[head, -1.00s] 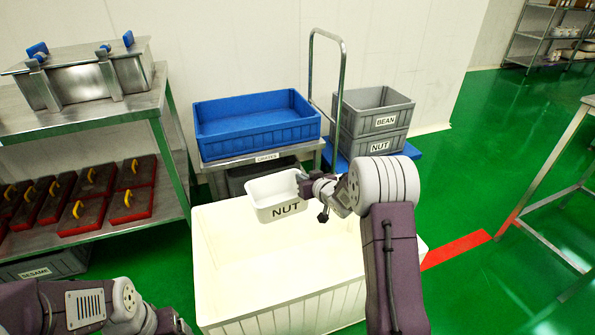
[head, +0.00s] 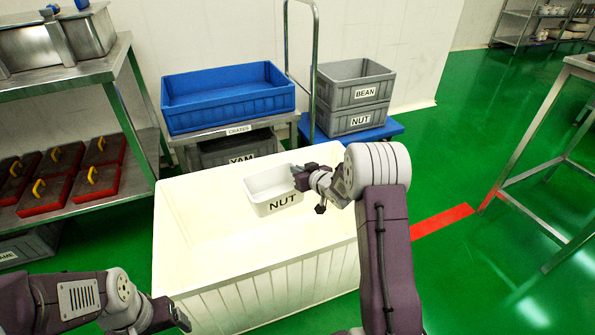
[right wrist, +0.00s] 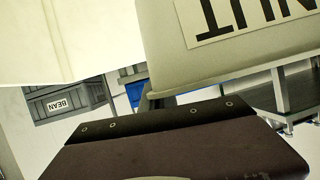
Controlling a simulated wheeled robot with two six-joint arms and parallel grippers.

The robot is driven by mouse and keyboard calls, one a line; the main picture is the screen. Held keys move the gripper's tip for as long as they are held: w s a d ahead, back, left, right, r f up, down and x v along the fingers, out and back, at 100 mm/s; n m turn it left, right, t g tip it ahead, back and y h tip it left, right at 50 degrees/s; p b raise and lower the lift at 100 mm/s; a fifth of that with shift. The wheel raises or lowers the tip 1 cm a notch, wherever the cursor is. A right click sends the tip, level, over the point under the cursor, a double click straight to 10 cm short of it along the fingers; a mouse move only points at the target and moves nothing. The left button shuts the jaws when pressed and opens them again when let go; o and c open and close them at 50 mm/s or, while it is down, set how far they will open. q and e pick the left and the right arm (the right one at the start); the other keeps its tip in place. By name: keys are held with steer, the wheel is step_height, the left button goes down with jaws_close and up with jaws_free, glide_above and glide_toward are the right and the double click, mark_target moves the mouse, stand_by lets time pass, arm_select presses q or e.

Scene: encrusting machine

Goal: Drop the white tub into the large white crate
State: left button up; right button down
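The white tub (head: 272,190), labelled NUT, is upright over the inside of the large white crate (head: 262,297), towards its back right part. My right gripper (head: 300,178) is at the tub's right side and appears shut on its wall or rim; the fingertips are partly hidden. In the right wrist view the tub (right wrist: 165,50) fills the upper right, with its label upside down, close to my gripper's dark body. My left gripper (head: 180,316) is at the lower left, in front of the crate; its fingers are too small to judge.
A blue crate (head: 228,103) stands on a metal stand behind the white crate. Grey crates labelled BEAN (head: 362,92) and NUT (head: 352,122) are stacked on a blue trolley. A metal shelf (head: 75,77) with red-and-black boxes is at left.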

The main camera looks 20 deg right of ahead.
steer(key=shift+f, duration=0.65)
arm_select(q)
steer(key=shift+f, duration=0.55)
arm_select(e)
steer(key=shift+r, duration=0.15)
steer(key=c, duration=1.6)
jaws_free()
arm_select(q)
steer(key=shift+r, duration=0.1)
arm_select(e)
steer(key=shift+s, duration=0.1)
arm_select(q)
step_height(320, 180, up, 4)
steer(key=p, duration=0.4)
steer(key=shift+r, duration=0.2)
arm_select(e)
steer(key=v, duration=0.9)
